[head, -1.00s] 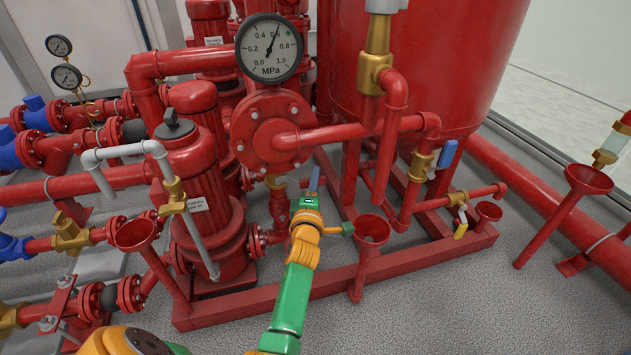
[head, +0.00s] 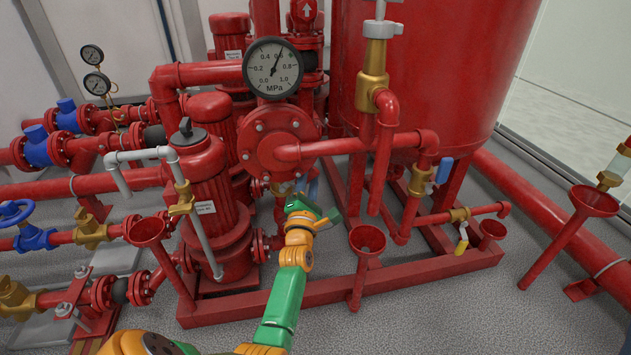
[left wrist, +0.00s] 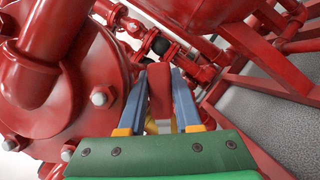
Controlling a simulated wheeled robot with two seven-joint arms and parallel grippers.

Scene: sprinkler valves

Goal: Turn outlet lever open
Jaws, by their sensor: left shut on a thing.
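My left gripper (head: 306,186) is below the large red flange, at the brass valve (head: 281,187) under it. In the left wrist view its two blue-grey fingers stand on either side of a red lever (left wrist: 160,92), and the gripper is shut on it. Brass shows just behind the lever's near end. In the head view the lever is hidden by the gripper, so I cannot tell its angle there. My right gripper is not in view.
The pressure gauge (head: 273,68) and red flange (head: 278,142) are above the gripper. A red pump (head: 205,190) stands to the left. A red funnel (head: 367,242) stands close on the right. Another valve has a blue lever (head: 443,171), and one a yellow lever (head: 462,240).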

